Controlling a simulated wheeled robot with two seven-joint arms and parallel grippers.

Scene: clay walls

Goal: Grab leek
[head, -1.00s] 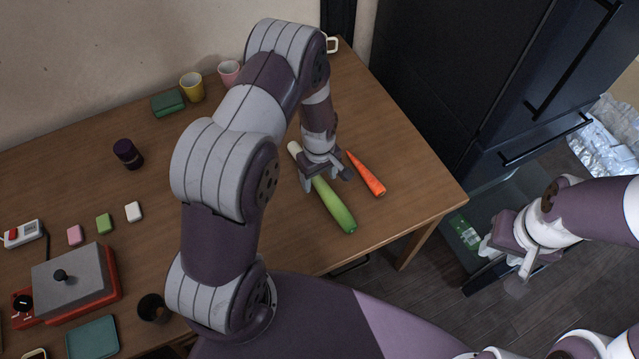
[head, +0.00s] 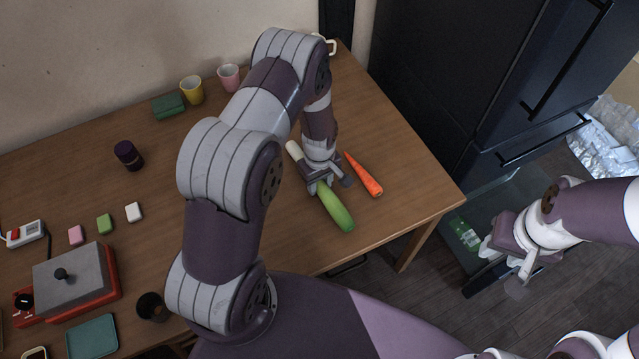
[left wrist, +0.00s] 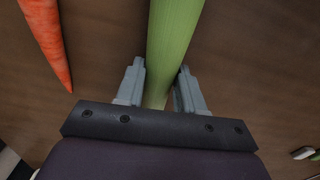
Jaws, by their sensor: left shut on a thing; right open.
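The leek (head: 336,209), with a white end and a green end, lies on the wooden table near its right end. My left gripper (head: 322,183) is shut on the leek around its middle. In the left wrist view the green part of the leek (left wrist: 172,45) runs between the two fingers of my left gripper (left wrist: 160,85). The gripper hides part of the leek in the head view. My right gripper (head: 505,258) is open and empty, off the table at the right, in front of the fridge's open lower drawer.
A carrot (head: 363,175) lies close beside the leek on its right; it also shows in the left wrist view (left wrist: 46,38). Cups, a yellow one (head: 192,90) and a pink one (head: 229,77), stand at the back. A red-grey joystick box (head: 72,282) is at the left. The table's right corner is clear.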

